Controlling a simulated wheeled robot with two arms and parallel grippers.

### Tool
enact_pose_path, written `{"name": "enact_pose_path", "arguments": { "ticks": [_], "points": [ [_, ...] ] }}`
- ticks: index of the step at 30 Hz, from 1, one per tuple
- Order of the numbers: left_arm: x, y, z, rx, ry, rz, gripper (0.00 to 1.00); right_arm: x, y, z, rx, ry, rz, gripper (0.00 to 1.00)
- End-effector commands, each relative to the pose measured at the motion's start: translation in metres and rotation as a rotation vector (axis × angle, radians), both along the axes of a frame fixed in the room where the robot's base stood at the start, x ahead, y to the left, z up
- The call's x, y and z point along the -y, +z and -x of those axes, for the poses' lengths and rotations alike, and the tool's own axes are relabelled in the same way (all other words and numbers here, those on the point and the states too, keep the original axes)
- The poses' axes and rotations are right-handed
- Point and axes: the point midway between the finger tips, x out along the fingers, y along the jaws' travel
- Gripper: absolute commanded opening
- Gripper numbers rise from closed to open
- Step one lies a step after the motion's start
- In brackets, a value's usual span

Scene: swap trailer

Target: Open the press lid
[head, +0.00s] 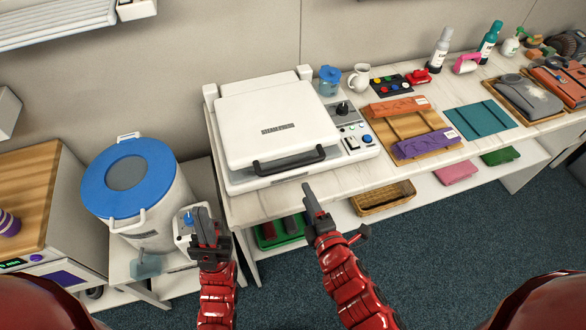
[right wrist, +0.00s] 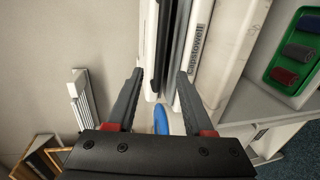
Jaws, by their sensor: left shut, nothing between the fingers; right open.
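The white press (head: 275,130) stands on the counter, its lid (head: 275,122) down and closed. A black bar handle (head: 290,160) runs along the lid's front edge. My right gripper (head: 314,198) is in front of the counter edge, just below the handle's right end in the head view. In the right wrist view its fingers (right wrist: 159,76) are apart and empty, pointing at the press front, with a dark strip (right wrist: 178,45) ahead between them. Whether they touch the handle cannot be told. My left gripper (head: 205,228) is shut and empty, left of the press front.
A control panel (head: 352,130) is at the press's right. A blue-lidded white drum (head: 130,180) stands at the left. A blue jar (head: 329,80), a mug (head: 358,76) and trays of coloured cloth (head: 400,120) line the counter. A green tray (head: 278,235) sits on the lower shelf.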

Motion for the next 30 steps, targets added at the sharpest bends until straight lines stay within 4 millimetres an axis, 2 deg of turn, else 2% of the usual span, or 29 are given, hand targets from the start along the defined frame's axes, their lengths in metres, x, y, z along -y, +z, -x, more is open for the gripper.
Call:
{"name": "enact_pose_path", "arguments": {
  "ticks": [1, 2, 3, 12, 18, 24, 30],
  "points": [
    [0.0, -0.016, 0.0, 0.0, 0.0, 0.0, 0.0, -0.004, -0.008, -0.01, 0.007, 0.002, -0.001, 0.52],
    [0.0, -0.02, 0.0, 0.0, 0.0, 0.0, 0.0, -0.005, -0.008, -0.015, 0.008, 0.003, 0.0, 0.52],
    [0.0, -0.01, 0.0, -0.001, 0.0, 0.0, 0.0, -0.007, -0.003, -0.023, 0.004, 0.001, 0.0, 0.52],
    [0.0, 0.009, 0.0, 0.0, 0.0, 0.0, 0.0, -0.025, -0.012, -0.077, 0.001, 0.001, -0.003, 0.52],
    [0.0, 0.018, 0.0, 0.0, 0.0, 0.0, 0.0, -0.033, -0.019, -0.104, 0.0, -0.001, -0.001, 0.52],
    [0.0, 0.022, 0.0, 0.0, 0.0, 0.0, 0.0, -0.038, -0.024, -0.117, 0.0, 0.001, -0.002, 0.52],
    [0.0, 0.022, 0.0, 0.0, 0.0, 0.0, 0.0, -0.039, -0.026, -0.12, -0.001, 0.001, -0.002, 0.52]
  ]
}}
